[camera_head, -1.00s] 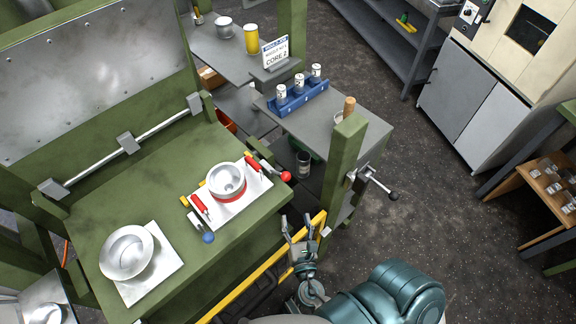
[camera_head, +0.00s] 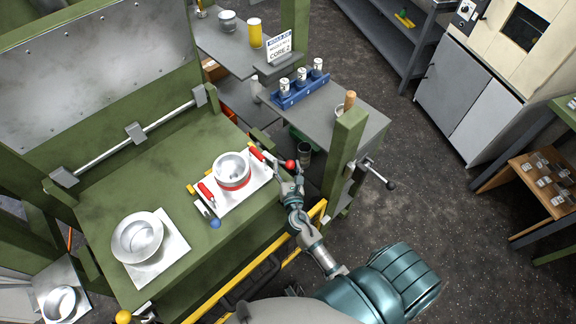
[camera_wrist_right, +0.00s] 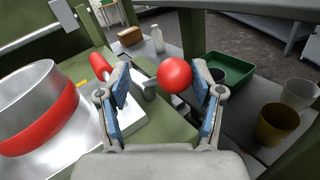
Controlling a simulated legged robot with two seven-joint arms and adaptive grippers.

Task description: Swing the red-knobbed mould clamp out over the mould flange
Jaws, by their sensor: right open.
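The mould (camera_head: 232,174), a silver bowl shape with a red band, sits on a white plate (camera_head: 219,202) on the green press bed. My right gripper (camera_head: 289,178) is at the red knob. In the right wrist view the red knob (camera_wrist_right: 174,75) lies between the open fingers (camera_wrist_right: 163,92), without clear contact. The blue-knobbed clamp (camera_head: 214,223) is at the plate's front. My left gripper is not in view.
A second silver bowl (camera_head: 138,236) stands on a white plate at the front left of the bed. A green post (camera_head: 345,160) stands close to the right of my right gripper. A yellow rail (camera_head: 260,268) runs along the bed's front. A grey side table (camera_head: 345,111) holds a blue rack (camera_head: 300,92).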

